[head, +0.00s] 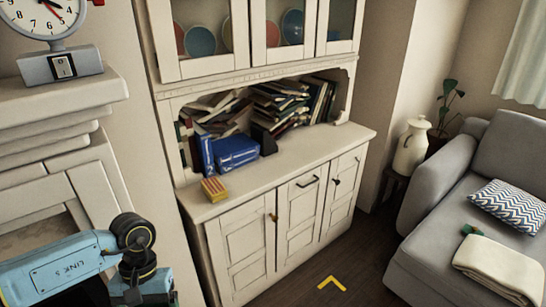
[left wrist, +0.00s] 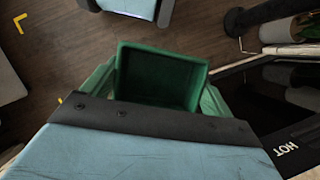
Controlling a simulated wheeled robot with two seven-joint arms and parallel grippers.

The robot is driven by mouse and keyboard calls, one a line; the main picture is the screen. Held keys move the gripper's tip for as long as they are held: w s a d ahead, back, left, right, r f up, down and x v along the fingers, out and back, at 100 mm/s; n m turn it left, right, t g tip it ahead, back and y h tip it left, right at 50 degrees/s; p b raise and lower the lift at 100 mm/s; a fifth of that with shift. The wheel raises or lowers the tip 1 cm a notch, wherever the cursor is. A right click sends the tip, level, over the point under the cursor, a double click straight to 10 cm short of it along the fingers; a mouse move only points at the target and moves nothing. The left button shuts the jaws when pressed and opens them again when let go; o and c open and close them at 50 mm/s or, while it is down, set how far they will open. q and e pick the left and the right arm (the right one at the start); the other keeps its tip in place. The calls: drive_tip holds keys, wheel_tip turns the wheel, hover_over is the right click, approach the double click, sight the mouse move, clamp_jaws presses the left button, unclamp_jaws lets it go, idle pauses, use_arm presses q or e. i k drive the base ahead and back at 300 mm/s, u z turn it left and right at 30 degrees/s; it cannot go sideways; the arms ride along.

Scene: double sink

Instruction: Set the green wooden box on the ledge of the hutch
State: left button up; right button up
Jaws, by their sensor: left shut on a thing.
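The green wooden box (left wrist: 161,72) shows in the left wrist view as an open-topped box with a dark green inside. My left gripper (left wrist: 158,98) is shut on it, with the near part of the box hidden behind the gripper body. The box is held above the floor. In the head view the box is not seen; only my blue left arm shows at the lower left. The cream hutch stands in the middle of the head view, and its ledge (head: 292,164) runs across above the cupboard doors. My right gripper is in neither view.
On the ledge are a small yellow-and-red striped block (head: 214,189), blue books (head: 235,152) and piled books behind. The front and right of the ledge are bare. A mantel with a clock (head: 47,20) is at left; a grey sofa (head: 432,190) is at right.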

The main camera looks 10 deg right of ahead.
sight(250, 176)
drive_tip(key=z, duration=1.05)
drive_tip(key=i, duration=2)
drive_tip(key=u, duration=1)
